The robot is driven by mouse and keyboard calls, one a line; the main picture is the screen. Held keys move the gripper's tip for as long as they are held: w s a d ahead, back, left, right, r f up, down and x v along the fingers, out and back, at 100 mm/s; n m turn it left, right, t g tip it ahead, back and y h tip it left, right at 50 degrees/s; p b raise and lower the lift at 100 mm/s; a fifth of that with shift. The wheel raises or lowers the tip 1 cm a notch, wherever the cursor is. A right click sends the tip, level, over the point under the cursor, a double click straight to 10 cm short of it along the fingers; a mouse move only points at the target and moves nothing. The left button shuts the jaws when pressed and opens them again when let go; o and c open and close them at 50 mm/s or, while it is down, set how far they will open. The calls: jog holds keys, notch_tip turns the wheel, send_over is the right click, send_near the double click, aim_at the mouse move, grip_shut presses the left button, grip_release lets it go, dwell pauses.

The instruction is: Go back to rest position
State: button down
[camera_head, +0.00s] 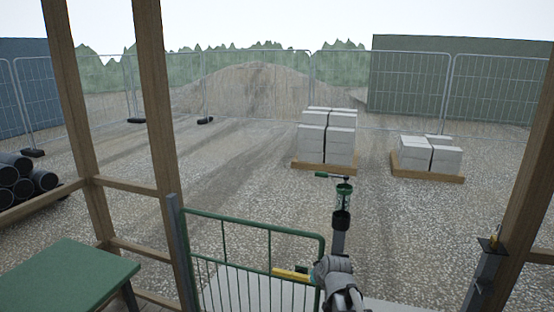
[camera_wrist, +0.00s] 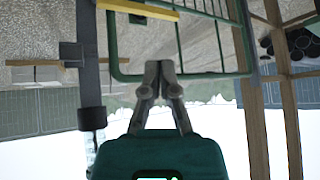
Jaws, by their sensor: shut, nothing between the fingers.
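My gripper (camera_wrist: 160,72) shows in the wrist view, which is upside down. Its grey fingers are together with nothing between them, above a teal body. Beyond the fingers is a green barred gate (camera_wrist: 181,76). The gate also shows in the head view (camera_head: 252,221), with a yellow bar (camera_head: 290,274) near its right end. The fingers look clear of the bars, but the exact distance cannot be told. My arm stands at the right end of the gate in the head view. I cannot clearly make out the fingers there.
A green table (camera_head: 70,279) is at lower left. Black pipes (camera_head: 20,178), block stacks (camera_head: 327,135) and mesh fencing (camera_head: 260,85) are outside on gravel. Clear gravel lies between.

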jog(key=s+d+f+m+g+h, duration=0.1)
jog(key=s+d+f+g, duration=0.1)
jog(key=s, duration=0.7)
jog(key=s+d+f+m+g+h, duration=0.1)
jog(key=s+d+f+g, duration=0.1)
jog(key=s+g, duration=0.3)
jog(key=shift+s+d, duration=0.6)
jog(key=shift+s, duration=1.4)
